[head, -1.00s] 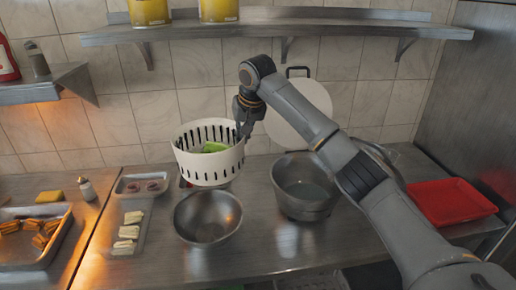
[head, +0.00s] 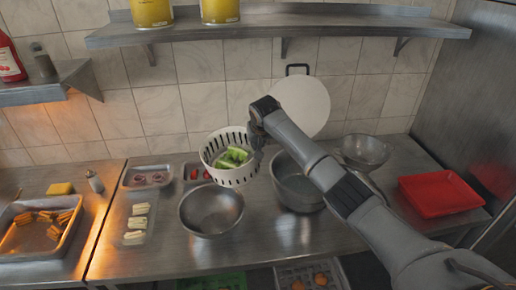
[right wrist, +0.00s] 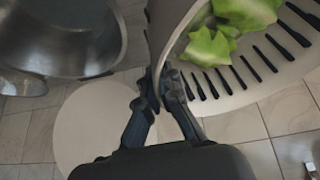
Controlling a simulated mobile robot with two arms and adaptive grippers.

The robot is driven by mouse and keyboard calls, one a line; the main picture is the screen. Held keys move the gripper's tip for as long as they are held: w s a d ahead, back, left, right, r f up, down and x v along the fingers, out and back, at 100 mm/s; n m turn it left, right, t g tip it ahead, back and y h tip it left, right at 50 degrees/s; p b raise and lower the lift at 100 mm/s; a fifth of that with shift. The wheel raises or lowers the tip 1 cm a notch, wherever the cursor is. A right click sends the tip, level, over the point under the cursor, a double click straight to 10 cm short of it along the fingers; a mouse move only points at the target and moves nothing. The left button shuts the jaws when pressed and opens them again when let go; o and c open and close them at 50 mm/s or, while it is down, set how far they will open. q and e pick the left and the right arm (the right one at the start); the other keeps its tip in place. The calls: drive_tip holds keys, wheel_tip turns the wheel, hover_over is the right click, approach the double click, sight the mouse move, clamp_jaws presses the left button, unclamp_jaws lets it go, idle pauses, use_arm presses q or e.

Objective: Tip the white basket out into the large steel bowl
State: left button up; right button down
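The white slotted basket (head: 218,171) hangs in the air, tilted toward me, with green leafy pieces (head: 233,157) inside. My right gripper (head: 256,141) is shut on the right side of its rim. In the right wrist view the fingers (right wrist: 160,88) pinch the basket wall (right wrist: 168,22), and green pieces (right wrist: 215,38) show in the basket. A wide, round steel bowl (head: 210,222) stands on the counter below and slightly left of the basket. It looks empty. My left gripper is not in view.
A deeper steel pot (head: 297,189) stands right of the bowl, partly behind my right arm. A steel colander (head: 366,150) and red tray (head: 440,195) lie farther right. Small food trays (head: 128,238) stand at left. A shelf (head: 290,30) with yellow cans runs above.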

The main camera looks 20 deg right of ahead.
drive_tip(key=shift+r+h, duration=0.4)
drive_tip(key=shift+r, duration=0.2)
drive_tip(key=shift+s+a+r+t+h, duration=0.15)
drive_tip(key=shift+r+t+h, duration=0.15)
drive_tip(key=shift+t, duration=0.2)
drive_tip(key=s+a+n+t+h+b, duration=0.4)
drive_tip(key=a+b, duration=0.5)
drive_tip(key=b, duration=0.6)
drive_tip(key=s+a+r+n+t+h+b, duration=0.1)
drive_tip(key=s+a+n+t+h+b, duration=0.2)
drive_tip(key=b, duration=1.2)
drive_tip(key=s+a+t+h, duration=0.3)
drive_tip(key=s+a+t, duration=0.2)
drive_tip(key=a+t, duration=0.2)
drive_tip(key=shift+n+t, duration=0.4)
drive_tip(key=shift+t, duration=0.2)
drive_tip(key=shift+s, duration=0.15)
drive_tip(key=shift+r, duration=0.15)
